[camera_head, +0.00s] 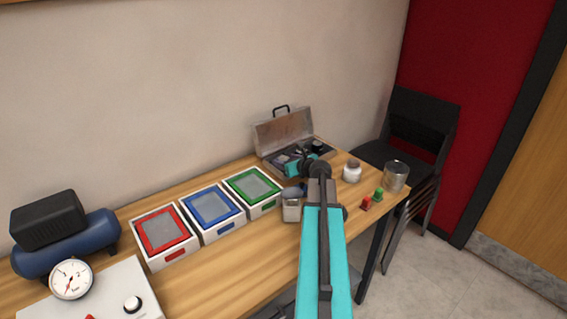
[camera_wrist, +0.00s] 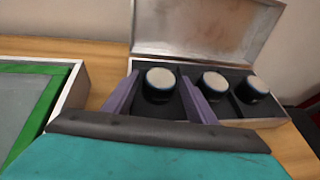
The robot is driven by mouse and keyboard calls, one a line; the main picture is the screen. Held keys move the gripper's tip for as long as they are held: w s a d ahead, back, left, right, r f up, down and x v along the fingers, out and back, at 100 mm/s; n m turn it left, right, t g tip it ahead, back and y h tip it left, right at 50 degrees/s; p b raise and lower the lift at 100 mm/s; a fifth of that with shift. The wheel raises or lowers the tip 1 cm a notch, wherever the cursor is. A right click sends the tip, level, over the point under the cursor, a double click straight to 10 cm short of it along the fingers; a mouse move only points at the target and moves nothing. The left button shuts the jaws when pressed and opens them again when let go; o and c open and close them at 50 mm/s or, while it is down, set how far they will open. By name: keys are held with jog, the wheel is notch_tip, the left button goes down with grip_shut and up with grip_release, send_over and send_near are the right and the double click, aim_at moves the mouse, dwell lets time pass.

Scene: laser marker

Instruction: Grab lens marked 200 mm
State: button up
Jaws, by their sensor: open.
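An open metal case (camera_head: 283,131) stands at the back right of the table with its lid up against the wall side. In the wrist view the case (camera_wrist: 205,28) holds three dark round lenses with pale tops: a left lens (camera_wrist: 161,79), a middle lens (camera_wrist: 214,82) and a right lens (camera_wrist: 252,88). No readable 200 mm mark shows on them. My gripper (camera_wrist: 160,90) is open, with its purple fingers on either side of the left lens; I cannot tell whether they touch it. In the head view my arm hides part of the case.
Trays in red (camera_head: 164,231), blue (camera_head: 212,208) and green (camera_head: 253,187) stand left of the case. A white jar (camera_head: 352,171), a metal can (camera_head: 396,176) and small red (camera_head: 366,203) and green (camera_head: 378,194) pieces sit to the right. A compressor (camera_head: 65,239) is far left.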

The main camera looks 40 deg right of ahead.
dwell(0.4)
jog(key=c, duration=0.9)
jog(key=shift+r, duration=0.1)
notch_tip(320, 180, up, 10)
jog(key=shift+b, duration=0.3)
dwell(0.5)
